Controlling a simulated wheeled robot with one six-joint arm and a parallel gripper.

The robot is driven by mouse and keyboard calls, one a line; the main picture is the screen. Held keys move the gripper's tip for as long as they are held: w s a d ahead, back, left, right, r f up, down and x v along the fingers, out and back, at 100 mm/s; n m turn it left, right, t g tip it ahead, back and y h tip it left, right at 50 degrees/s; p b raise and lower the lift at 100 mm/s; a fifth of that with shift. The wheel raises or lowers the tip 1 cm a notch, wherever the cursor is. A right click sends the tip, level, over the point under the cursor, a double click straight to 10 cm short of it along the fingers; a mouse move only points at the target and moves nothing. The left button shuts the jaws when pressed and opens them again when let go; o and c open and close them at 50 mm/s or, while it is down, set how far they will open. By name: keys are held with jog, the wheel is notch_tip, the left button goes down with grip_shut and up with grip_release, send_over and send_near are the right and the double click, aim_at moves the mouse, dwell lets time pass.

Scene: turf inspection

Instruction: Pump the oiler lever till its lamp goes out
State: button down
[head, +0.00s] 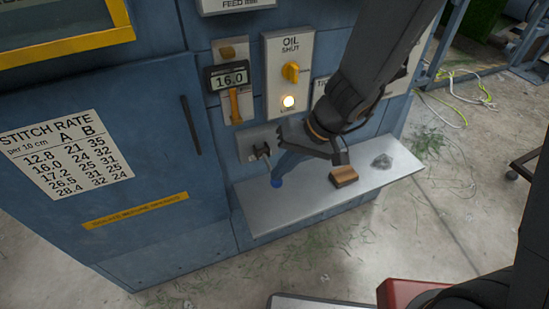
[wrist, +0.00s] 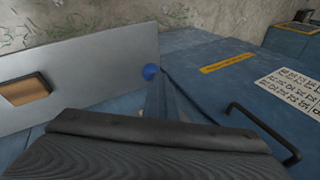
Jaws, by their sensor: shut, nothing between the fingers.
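The knob also shows in the wrist view (wrist: 151,72), just beyond the dark body of my gripper. The oil panel (head: 275,50) above has a yellow knob (head: 291,72) and a round lamp (head: 288,101), which is lit warm white. My gripper (head: 283,141) is shut and empty, close to the right of the lever and above its knob in the head picture. Contact with the lever cannot be told.
A grey shelf (head: 260,219) juts out below the lever. On it lie a brown block (head: 343,175) and a grey lump (head: 382,161). A display reading 16.0 (head: 232,79) and a dark door handle (head: 191,125) are to the left. Grass clippings litter the floor.

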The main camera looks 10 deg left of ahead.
jog(key=shift+s, duration=0.1)
dwell(0.4)
notch_tip(320, 180, up, 7)
jog(key=w+a+p, duration=0.1)
jog(key=w+p, duration=0.1)
jog(key=p, duration=0.4)
jog(key=shift+w+a, duration=0.35)
jog(key=shift+w, duration=0.05)
jog(key=shift+f, duration=0.1)
dwell(0.4)
jog(key=r+p, duration=0.1)
jog(key=w+r+p, duration=0.1)
jog(key=r, duration=0.1)
jog(key=w+a+r+p, duration=0.1)
jog(key=shift+r+p, duration=0.25)
jog(key=shift+p, duration=0.05)
jog(key=shift+s, duration=0.1)
dwell(0.7)
jog(key=s+d+r+m+h, duration=0.1)
jog(key=s+d+r+h, duration=0.1)
jog(key=d, duration=1.1)
jog(key=s+d+r+m+h, duration=0.2)
jog(key=s+d, duration=0.5)
jog(key=d, duration=0.7)
jog(key=shift+s+d+t+h, duration=0.3)
jog(key=shift+t+h, duration=0.1)
jog(key=shift+h, duration=0.5)
jog(key=shift+r, duration=0.1)
